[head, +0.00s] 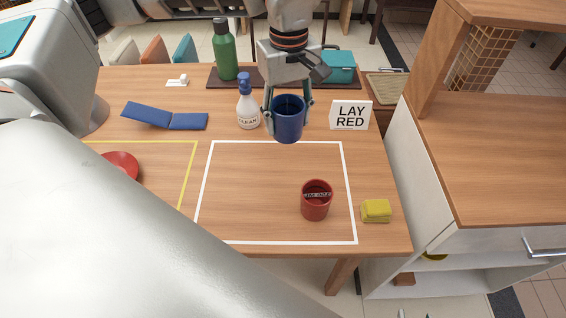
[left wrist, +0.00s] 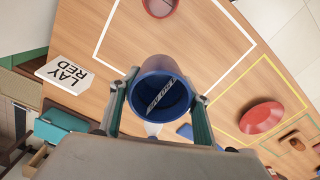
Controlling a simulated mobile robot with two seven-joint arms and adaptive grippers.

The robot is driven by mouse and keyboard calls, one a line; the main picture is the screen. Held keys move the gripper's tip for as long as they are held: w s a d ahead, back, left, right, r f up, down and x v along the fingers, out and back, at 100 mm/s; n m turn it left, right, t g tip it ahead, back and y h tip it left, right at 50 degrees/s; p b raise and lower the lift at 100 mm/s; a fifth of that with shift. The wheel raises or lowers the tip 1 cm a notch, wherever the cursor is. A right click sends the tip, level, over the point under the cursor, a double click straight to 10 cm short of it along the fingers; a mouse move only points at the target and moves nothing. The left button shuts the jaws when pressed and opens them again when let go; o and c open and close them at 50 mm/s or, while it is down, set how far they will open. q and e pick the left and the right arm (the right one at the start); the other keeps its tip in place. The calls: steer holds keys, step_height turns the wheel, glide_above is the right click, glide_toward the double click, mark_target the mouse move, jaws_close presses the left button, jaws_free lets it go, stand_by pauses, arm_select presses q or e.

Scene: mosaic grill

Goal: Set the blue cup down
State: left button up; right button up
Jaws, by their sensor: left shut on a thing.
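The blue cup (head: 288,122) is upright between the fingers of my left gripper (head: 288,100) in the head view. The gripper is shut on it from above. The cup appears raised over the table, near the far edge of the white outline (head: 276,143). In the left wrist view, the blue cup (left wrist: 160,98) shows its open mouth between the two fingers (left wrist: 160,103), with a small printed strip inside. My right gripper is not in view.
A red cup (head: 316,203) stands inside the white outline at its right, with a yellow sponge (head: 376,211) outside. A "LAY RED" sign (head: 350,116) and a spray bottle (head: 248,105) flank the blue cup. The outline's middle and left are clear.

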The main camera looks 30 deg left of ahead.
arm_select(q)
step_height(320, 180, down, 16)
steer(key=shift+f+b, duration=0.15)
steer(key=shift+b, duration=0.5)
steer(key=shift+f, duration=0.2)
steer(key=o, duration=1.2)
steer(key=shift+r, duration=0.1)
